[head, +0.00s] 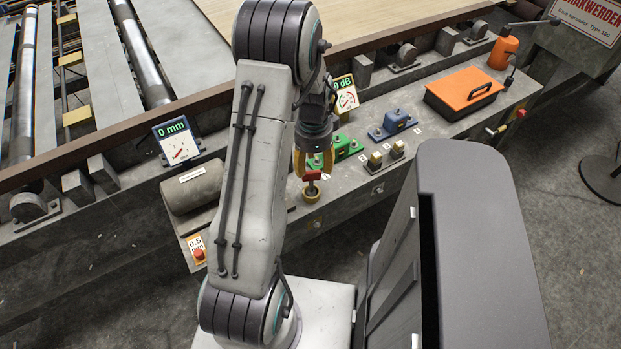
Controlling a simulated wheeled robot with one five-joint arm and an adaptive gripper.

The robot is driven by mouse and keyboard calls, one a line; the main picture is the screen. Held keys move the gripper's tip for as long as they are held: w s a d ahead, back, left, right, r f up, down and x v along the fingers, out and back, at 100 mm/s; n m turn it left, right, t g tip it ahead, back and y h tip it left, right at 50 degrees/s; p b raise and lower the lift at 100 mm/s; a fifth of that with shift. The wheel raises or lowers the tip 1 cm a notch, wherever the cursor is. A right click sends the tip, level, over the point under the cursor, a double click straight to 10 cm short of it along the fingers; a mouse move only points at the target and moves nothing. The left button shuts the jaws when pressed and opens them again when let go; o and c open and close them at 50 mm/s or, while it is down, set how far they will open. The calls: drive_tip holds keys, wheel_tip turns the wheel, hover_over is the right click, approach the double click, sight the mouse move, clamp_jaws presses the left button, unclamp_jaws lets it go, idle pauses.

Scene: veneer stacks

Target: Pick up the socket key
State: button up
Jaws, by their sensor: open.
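A small red handle, which looks like the socket key (312,175), stands upright in a round yellow collar on the grey machine ledge (350,207), right of my arm. My gripper (314,165) points down just above it, its yellow fingers apart. In this view the fingers overlap the area just behind and above the red handle. I cannot tell whether they touch it. The key's lower part is hidden in the collar.
A green block (347,147) and a blue block (393,122) sit close by on the ledge, with small brass-topped blocks (386,156). An orange-lidded box (465,92) and an orange can (503,50) stand farther right. A grey cylinder (193,187) lies left of my arm.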

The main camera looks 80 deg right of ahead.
sight(312, 173)
drive_tip(key=shift+w+a+f+p, duration=0.1)
drive_tip(key=shift+f+p, duration=0.05)
drive_tip(key=shift+f, duration=1.2)
drive_tip(key=shift+a+f+p, duration=0.1)
drive_tip(key=shift+f+p, duration=0.05)
drive_tip(key=shift+f, duration=1.15)
clamp_jaws()
